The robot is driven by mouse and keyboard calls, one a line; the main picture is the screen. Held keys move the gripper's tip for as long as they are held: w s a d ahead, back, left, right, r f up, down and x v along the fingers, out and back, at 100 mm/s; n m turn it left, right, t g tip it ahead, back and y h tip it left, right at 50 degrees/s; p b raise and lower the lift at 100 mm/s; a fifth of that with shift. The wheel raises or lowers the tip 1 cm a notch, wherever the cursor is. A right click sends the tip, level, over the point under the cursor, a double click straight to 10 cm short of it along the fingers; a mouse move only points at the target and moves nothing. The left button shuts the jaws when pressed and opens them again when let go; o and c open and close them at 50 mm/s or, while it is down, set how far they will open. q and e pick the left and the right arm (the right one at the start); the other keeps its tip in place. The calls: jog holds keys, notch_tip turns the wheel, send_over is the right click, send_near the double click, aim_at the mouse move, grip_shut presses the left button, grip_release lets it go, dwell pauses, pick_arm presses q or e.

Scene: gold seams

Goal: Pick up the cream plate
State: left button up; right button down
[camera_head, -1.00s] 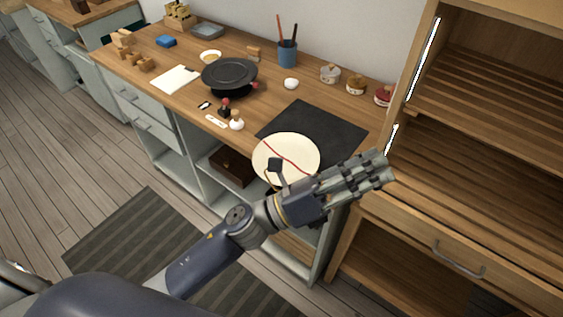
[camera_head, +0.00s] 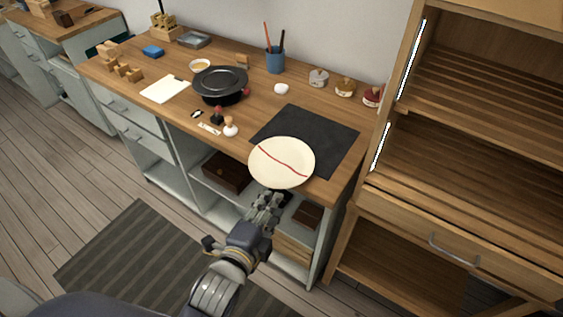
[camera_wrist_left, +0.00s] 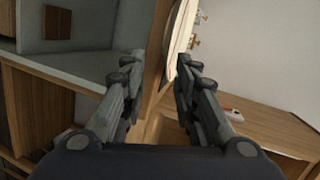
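The cream plate (camera_head: 281,160), with a red seam across it, lies at the counter's front edge, partly over a dark mat (camera_head: 318,134). Its near rim appears to stick out past the edge. My left gripper (camera_head: 270,203) is just in front of and below that near rim. In the left wrist view the left gripper (camera_wrist_left: 157,66) has its two fingers apart with a gap between them. The plate shows there nearly edge-on as a pale strip (camera_wrist_left: 181,28) beyond the fingertips. I cannot tell whether a finger touches it. My right gripper is out of view.
The wooden counter (camera_head: 190,115) holds a black pan (camera_head: 220,82), a blue pencil cup (camera_head: 275,61), small jars (camera_head: 318,78) and a white sheet (camera_head: 165,89). Open shelves are below the counter. A tall wooden shelf unit (camera_head: 470,120) stands close on the right.

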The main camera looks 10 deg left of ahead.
pick_arm(q)
jog(key=p+x, duration=0.1)
jog(key=x, duration=0.5)
jog(key=shift+w+a+r, duration=0.3)
jog(key=shift+a+r, duration=0.05)
jog(key=shift+a, duration=0.1)
jog(key=shift+r, duration=0.1)
grip_shut()
